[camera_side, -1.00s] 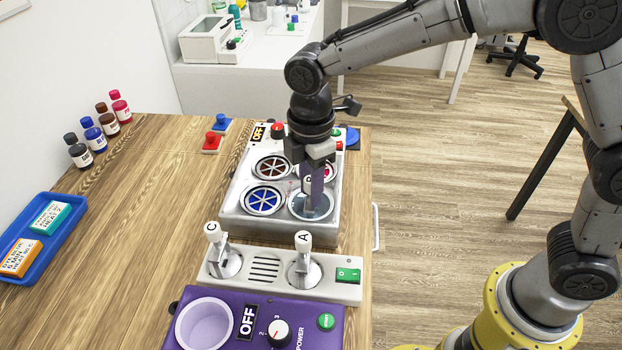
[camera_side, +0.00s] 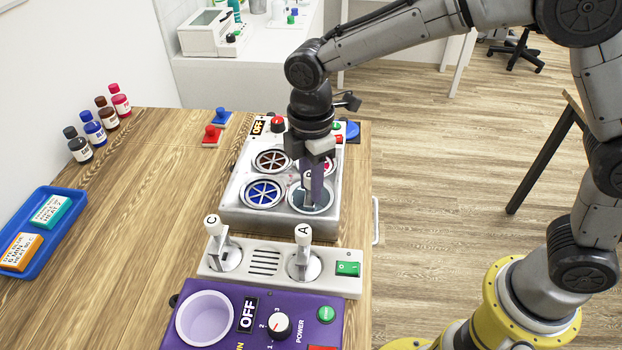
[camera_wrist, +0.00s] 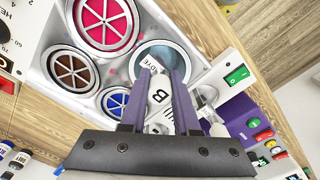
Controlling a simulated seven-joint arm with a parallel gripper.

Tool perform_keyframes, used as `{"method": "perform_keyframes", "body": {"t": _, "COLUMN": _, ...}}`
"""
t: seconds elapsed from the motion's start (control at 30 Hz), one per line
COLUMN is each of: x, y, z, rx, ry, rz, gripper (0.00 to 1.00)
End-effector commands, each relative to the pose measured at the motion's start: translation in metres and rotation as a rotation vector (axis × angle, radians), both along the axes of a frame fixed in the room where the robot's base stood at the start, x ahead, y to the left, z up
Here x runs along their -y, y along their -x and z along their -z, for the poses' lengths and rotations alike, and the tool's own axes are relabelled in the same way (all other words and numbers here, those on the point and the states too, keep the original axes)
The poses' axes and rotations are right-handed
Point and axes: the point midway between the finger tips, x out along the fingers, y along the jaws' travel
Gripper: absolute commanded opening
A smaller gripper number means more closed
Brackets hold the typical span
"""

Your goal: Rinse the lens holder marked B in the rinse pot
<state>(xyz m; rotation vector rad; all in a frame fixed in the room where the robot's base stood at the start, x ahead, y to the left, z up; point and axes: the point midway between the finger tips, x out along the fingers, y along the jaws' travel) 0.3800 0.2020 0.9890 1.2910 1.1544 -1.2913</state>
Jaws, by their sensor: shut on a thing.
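The lens holder marked B (camera_wrist: 158,97) is pale, with its letter facing the wrist camera. My gripper (camera_wrist: 159,85) is shut on its handle between two purple fingers. In the side view my gripper (camera_side: 312,187) points down at the rinse pot (camera_side: 328,207), the front right pot of a white four-pot unit, which holds clear grey-blue liquid. The pot's rim (camera_wrist: 187,46) also shows in the wrist view. The holder's lower end is at the pot's opening; whether it touches the liquid is hidden.
Three other pots, brown (camera_side: 272,161), red (camera_side: 328,165) and blue (camera_side: 262,193), adjoin. Holders C (camera_side: 213,228) and A (camera_side: 303,235) stand upright in a white unit in front. A purple machine (camera_side: 255,330) is nearest. The table's left middle is clear.

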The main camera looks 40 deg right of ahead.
Motion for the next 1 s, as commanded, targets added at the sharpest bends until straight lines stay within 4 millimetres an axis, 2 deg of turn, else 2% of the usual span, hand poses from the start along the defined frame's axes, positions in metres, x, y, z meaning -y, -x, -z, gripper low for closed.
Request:
{"method": "perform_keyframes", "body": {"t": 0.47, "x": 0.0000, "y": 0.0000, "z": 0.0063, "rx": 0.000, "ry": 0.000, "rz": 0.000, "gripper": 0.00}}
{"method": "perform_keyframes", "body": {"t": 1.0, "x": 0.0000, "y": 0.0000, "z": 0.0030, "rx": 0.000, "ry": 0.000, "rz": 0.000, "gripper": 0.00}}
